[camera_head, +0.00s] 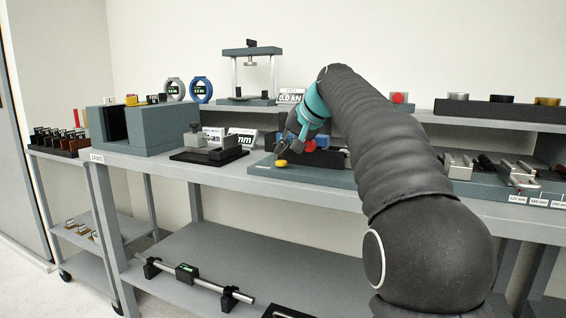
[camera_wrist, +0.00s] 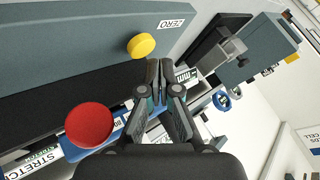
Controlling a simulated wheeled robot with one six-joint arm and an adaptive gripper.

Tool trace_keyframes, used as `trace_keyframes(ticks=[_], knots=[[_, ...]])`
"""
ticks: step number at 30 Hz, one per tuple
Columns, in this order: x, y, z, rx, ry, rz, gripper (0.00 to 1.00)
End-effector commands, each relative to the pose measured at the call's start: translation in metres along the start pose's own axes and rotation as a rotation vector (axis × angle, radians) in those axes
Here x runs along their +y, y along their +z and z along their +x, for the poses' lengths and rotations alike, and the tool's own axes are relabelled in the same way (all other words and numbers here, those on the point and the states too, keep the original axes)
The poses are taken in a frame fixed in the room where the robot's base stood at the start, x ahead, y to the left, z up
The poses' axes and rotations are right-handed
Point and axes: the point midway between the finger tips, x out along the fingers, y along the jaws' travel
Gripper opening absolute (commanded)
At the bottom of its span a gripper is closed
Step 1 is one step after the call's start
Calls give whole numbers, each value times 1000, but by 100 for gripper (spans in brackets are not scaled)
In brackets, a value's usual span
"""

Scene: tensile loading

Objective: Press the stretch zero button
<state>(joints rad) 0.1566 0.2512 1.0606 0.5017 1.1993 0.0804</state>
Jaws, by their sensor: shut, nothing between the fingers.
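A yellow round button (camera_wrist: 141,46) sits on a grey-blue panel (camera_wrist: 75,50) beside a ZERO label (camera_wrist: 171,23) in the wrist view. In the head view the yellow button (camera_head: 281,163) is near the front of the bench, just below my fingertips. My gripper (camera_wrist: 160,68) is shut and empty, its fingertips close to the yellow button and to its right in the wrist view. In the head view my gripper (camera_head: 284,148) seems to hang above the button; whether they touch I cannot tell. A STRETCH label (camera_wrist: 24,164) is partly cut off at the lower left.
A red round button (camera_wrist: 89,125) is left of my fingers in the wrist view; it also shows in the head view (camera_head: 310,146). A dark fixture (camera_head: 208,150) stands to the left on the bench. A grey block (camera_head: 155,128) is farther left. Small specimens and fixtures (camera_head: 520,175) are right of my arm.

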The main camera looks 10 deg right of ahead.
Motion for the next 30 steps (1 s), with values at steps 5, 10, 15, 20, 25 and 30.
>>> trace_keyframes(ticks=[5,10,15,20,25,30], knots=[[0,0,0,0,0,0,0],[0,0,0,0,0,0,0],[0,0,0,0,0,0,0],[2,2,3,0,0,0,0],[4,3,7,0,0,0,0],[4,3,6,0,0,0,0]])
